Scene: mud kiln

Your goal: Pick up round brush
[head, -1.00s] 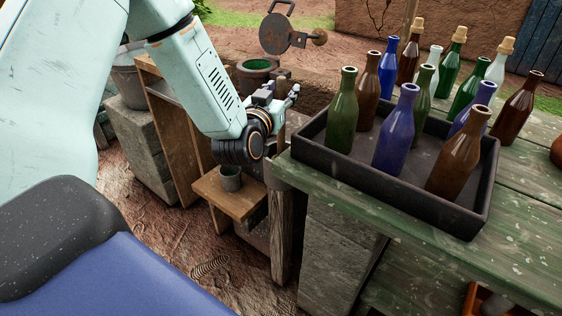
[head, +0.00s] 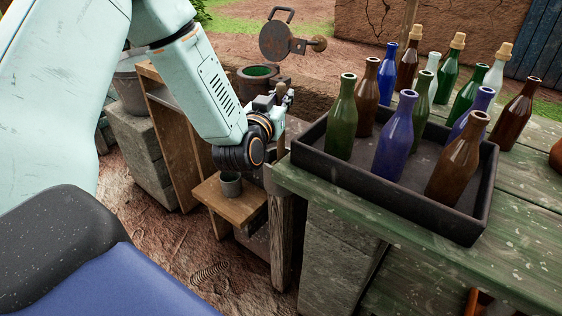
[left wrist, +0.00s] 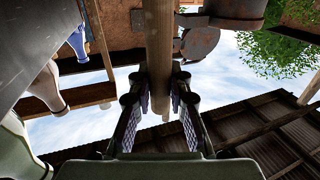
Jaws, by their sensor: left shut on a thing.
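My left gripper (head: 283,96) is beyond the left end of the tray of bottles, near the green-topped pot. In the left wrist view, the left gripper (left wrist: 158,88) has its two fingers on either side of a round wooden handle (left wrist: 160,42) and is shut on it. The handle looks like that of the round brush; its bristles cannot be made out. In the head view the held thing is small and mostly hidden by the gripper and wrist. My right gripper is not in view.
A dark tray (head: 398,202) of several bottles stands on the green table (head: 335,185), close to my left wrist. A small grey cup (head: 230,184) sits on a wooden shelf (head: 238,207) below the wrist.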

